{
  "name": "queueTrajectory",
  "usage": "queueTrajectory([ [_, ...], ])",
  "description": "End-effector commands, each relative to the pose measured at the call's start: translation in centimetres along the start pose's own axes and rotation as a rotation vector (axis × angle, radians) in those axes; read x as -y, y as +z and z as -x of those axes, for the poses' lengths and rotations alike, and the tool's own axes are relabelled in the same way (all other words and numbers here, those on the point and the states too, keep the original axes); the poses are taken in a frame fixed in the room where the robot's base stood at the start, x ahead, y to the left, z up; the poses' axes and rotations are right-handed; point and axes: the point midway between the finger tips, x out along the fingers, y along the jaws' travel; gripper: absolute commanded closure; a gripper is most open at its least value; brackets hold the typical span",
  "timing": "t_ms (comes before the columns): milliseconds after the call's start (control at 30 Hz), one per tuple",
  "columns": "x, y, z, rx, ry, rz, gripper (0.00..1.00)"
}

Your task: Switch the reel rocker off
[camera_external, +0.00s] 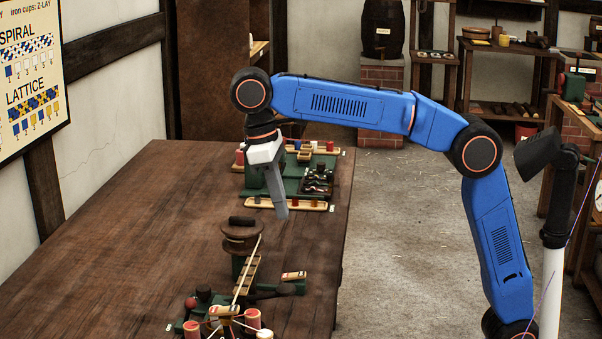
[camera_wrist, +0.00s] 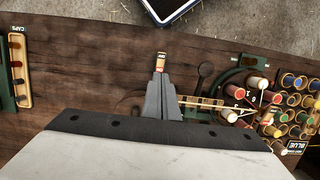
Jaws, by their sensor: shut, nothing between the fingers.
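A small tan block with a dark label, apparently the reel rocker (camera_external: 293,276), sits on a green mount beside the reel stand, toward the table's right edge. It also shows just beyond my fingertips in the wrist view (camera_wrist: 160,62); its lower part is hidden by the fingers there. Which side of it is pressed is too small to tell. The dark reel (camera_external: 242,230) stands upright left of it. My gripper (camera_external: 282,214) is shut and empty, pointing down above the table, apart from the block in the external view.
A rope runs from the reel to a machine with red and white bobbins (camera_external: 251,318). Behind are a green station with a dark rack (camera_external: 318,180) and a tan tray of pegs (camera_external: 287,204). The table's left side (camera_external: 110,250) is clear.

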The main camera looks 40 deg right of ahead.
Motion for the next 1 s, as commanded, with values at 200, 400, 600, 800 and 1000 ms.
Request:
queueTrajectory([
  [200, 0.3, -0.1, 0.0, 0.002, 0.001, 0.003, 1.00],
  [400, 0.2, -0.1, -0.1, 0.002, 0.001, 0.003, 1.00],
  [600, 0.2, 0.0, -1.5, 0.003, 0.001, 0.003, 1.00],
  [800, 0.2, 0.0, -4.8, 0.005, 0.002, 0.003, 1.00],
  [1000, 0.2, 0.0, -8.3, 0.004, 0.001, 0.003, 1.00],
])
